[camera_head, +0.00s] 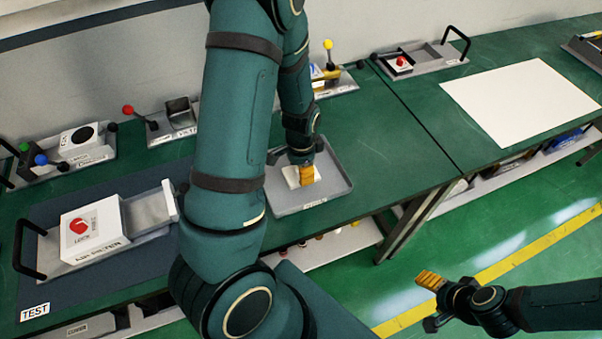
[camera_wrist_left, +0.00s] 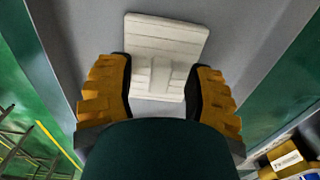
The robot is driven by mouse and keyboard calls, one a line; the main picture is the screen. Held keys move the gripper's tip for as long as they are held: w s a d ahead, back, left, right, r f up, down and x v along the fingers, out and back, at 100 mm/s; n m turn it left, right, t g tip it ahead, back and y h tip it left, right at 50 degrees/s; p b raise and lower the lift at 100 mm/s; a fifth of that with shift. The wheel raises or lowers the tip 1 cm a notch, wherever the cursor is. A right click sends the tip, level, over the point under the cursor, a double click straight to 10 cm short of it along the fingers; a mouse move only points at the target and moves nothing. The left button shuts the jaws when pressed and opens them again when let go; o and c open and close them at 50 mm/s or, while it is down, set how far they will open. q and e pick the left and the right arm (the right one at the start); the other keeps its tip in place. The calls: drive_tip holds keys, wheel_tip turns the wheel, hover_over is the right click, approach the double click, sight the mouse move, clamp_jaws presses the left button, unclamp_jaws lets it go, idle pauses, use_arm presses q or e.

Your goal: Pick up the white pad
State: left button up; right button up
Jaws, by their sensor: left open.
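The white pad (camera_wrist_left: 165,45) is a square block with a raised grip in its middle, seen in the left wrist view. It lies on a grey tray (camera_head: 335,187) on the green table. My left gripper (camera_wrist_left: 160,92) is open, with one yellow finger on each side of the pad's raised grip. In the head view the left gripper (camera_head: 307,174) is low over the tray and partly hides the pad (camera_head: 291,177). Whether the fingers touch the pad cannot be told. My right gripper (camera_head: 430,281) is out over the floor at the lower right, away from the table.
A white boxed unit with a red mark (camera_head: 95,225) stands on a dark mat at left. Several small lever fixtures, one with a red knob (camera_head: 128,109), line the back. A large white sheet (camera_head: 522,100) lies on the right table. Green tabletop is free right of the tray.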

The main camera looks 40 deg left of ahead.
use_arm(q)
drive_tip(key=shift+c, duration=0.4)
clamp_jaws()
